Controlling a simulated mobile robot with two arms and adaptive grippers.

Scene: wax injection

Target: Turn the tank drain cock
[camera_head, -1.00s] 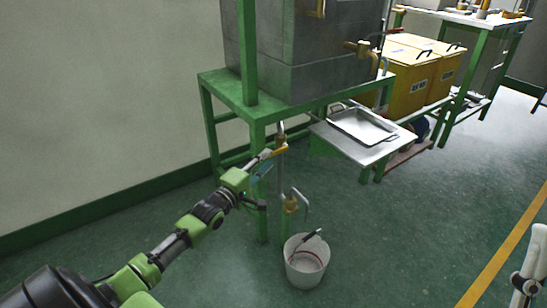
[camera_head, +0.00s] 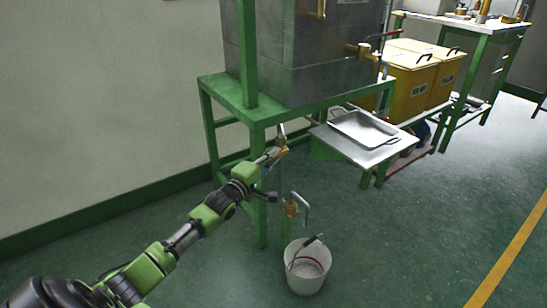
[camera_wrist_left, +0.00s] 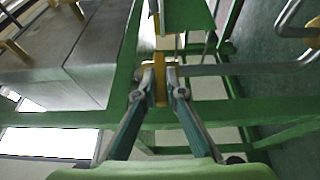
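The drain cock's yellow handle (camera_head: 282,151) is on the pipe beside the front leg of the green tank stand. My left gripper (camera_head: 272,157) is at this handle in the head view. In the left wrist view the yellow handle (camera_wrist_left: 160,92) stands between the two fingertips of my left gripper (camera_wrist_left: 160,76), which press close on both its sides. The grey tank (camera_head: 310,60) sits on the stand above. A second brass valve (camera_head: 291,209) with a bent grey pipe is lower down. My right gripper is out of view.
A white bucket (camera_head: 307,278) holding a dark-handled tool stands on the floor below the lower valve. A metal tray (camera_head: 362,127) lies on a side shelf (camera_head: 345,148) to the right. Yellow boxes (camera_head: 412,88) stand behind it. The floor at right is clear.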

